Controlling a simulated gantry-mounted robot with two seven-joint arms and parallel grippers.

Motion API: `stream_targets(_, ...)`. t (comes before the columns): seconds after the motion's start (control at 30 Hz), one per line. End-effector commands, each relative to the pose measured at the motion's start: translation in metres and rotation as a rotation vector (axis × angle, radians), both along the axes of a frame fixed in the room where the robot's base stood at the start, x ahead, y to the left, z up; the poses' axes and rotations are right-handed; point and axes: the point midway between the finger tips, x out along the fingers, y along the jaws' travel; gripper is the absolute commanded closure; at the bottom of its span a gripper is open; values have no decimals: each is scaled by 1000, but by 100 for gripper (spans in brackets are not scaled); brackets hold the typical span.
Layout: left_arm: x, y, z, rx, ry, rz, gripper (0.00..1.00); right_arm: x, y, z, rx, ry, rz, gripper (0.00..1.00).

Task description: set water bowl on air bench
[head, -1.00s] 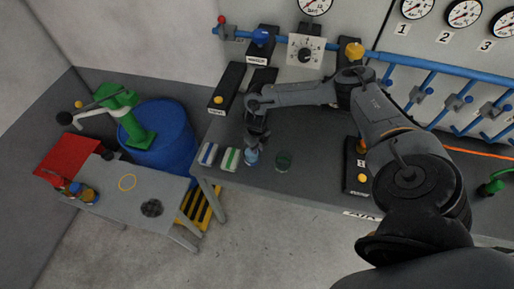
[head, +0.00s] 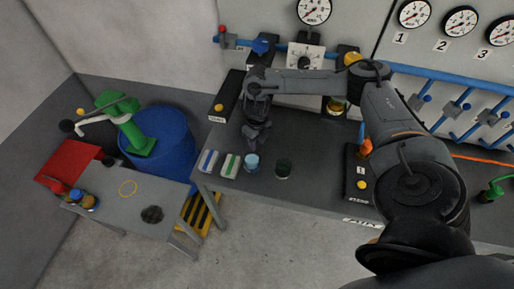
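A small light-blue bowl or cup (head: 252,163), which looks like the water bowl, stands upright on the dark grey bench (head: 318,187) near its front left. My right gripper (head: 256,141) is just behind and above it in the picture, with a small gap appearing between them. The finger opening is too small and dark to make out. My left gripper is not in view.
Two striped blocks, blue (head: 208,162) and green (head: 230,164), stand left of the bowl, and a dark green cup (head: 283,168) stands right of it. A black box (head: 357,173) is farther right. A lower table (head: 115,207) stands left, beside a blue barrel (head: 160,142).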

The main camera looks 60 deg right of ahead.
Motion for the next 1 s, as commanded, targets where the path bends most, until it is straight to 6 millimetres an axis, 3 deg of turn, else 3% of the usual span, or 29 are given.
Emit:
stream_targets(0.1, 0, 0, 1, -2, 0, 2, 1, 0, 0, 15, 0, 0, -1, 66)
stream_targets(0.23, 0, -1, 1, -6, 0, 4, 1, 3, 7, 20, 2, -8, 5, 66)
stream_targets(0.37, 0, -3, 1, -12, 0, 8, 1, 16, 42, 5, 15, -55, 22, 66)
stream_targets(0.47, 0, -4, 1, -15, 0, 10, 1, 31, 99, -17, 55, -131, 23, 66)
stream_targets(0.57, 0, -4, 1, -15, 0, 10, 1, 42, 181, -38, 142, -240, -29, 66)
stream_targets(0.6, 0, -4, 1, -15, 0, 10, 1, 44, 218, -43, 193, -287, -77, 66)
stream_targets(0.7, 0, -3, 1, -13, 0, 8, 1, 42, 304, -40, 344, -388, -271, 66)
stream_targets(0.8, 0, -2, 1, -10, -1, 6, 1, 32, 362, -22, 491, -439, -561, 66)
stream_targets(0.9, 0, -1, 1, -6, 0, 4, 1, 19, 386, -1, 603, -437, -927, 66)
stream_targets(1.0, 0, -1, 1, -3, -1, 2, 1, -1, 380, 13, 657, -387, -1330, 66)
